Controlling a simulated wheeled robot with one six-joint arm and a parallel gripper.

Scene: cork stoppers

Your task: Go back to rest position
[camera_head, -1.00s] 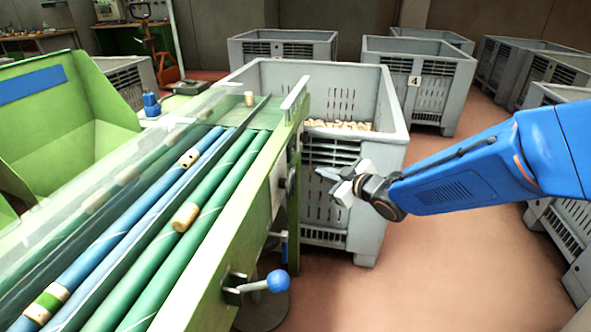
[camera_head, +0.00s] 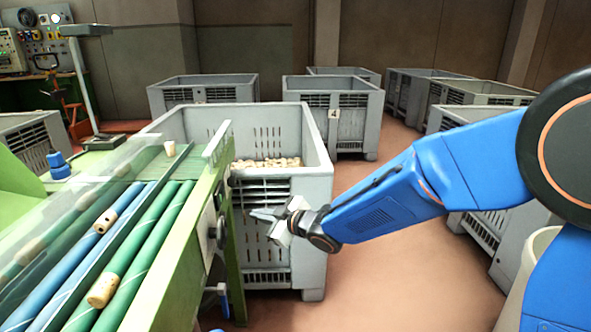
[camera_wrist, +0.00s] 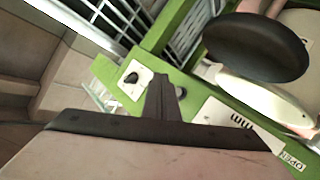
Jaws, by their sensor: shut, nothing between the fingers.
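My gripper (camera_head: 264,216) is at the end of my blue arm, in front of the grey crate's near wall and just right of the green conveyor's end. It is shut and empty. In the wrist view my gripper (camera_wrist: 162,84) shows as dark fingers closed together, with the green conveyor frame (camera_wrist: 185,88) behind them. A cork (camera_head: 103,291) lies on the green rollers, another cork (camera_head: 105,221) lies on the blue roller, and a small cork (camera_head: 170,148) stands near the conveyor's far end.
The grey crate (camera_head: 318,150) beyond the conveyor (camera_head: 180,262) holds many corks (camera_head: 265,163). More grey crates, one marked 4 (camera_head: 333,114), stand behind and to the right. The reddish floor (camera_head: 400,275) below my arm is clear.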

